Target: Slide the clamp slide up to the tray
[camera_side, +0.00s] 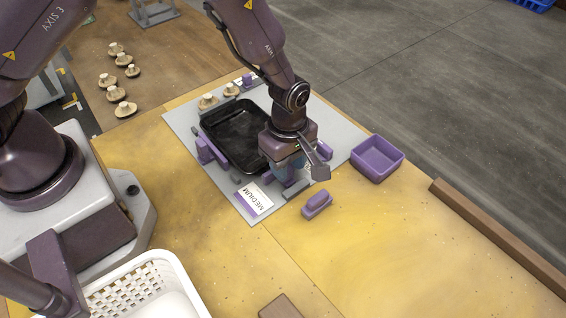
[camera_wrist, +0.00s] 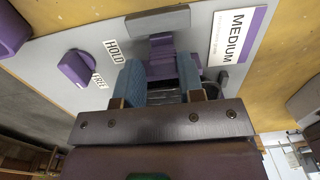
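The black tray (camera_side: 236,140) lies on the grey plate (camera_side: 185,125) in the side view. My gripper (camera_side: 287,176) is low over the plate, at the near right end of the tray, and hides part of that end. In the wrist view, the purple stepped clamp slide (camera_wrist: 160,58) stands between the two blue fingers of my gripper (camera_wrist: 158,70). The fingers flank it closely; I cannot tell whether they press on it. The tray is not clear in the wrist view, so the gap between slide and tray is hidden.
A purple knob (camera_wrist: 76,68) sits by HOLD and FREE labels. A grey block (camera_wrist: 158,18) stands beyond the slide. A MEDIUM card (camera_side: 254,199), a purple block (camera_side: 317,204) and a purple bin (camera_side: 377,158) are nearby. Several mushrooms (camera_side: 118,70) lie at the back left.

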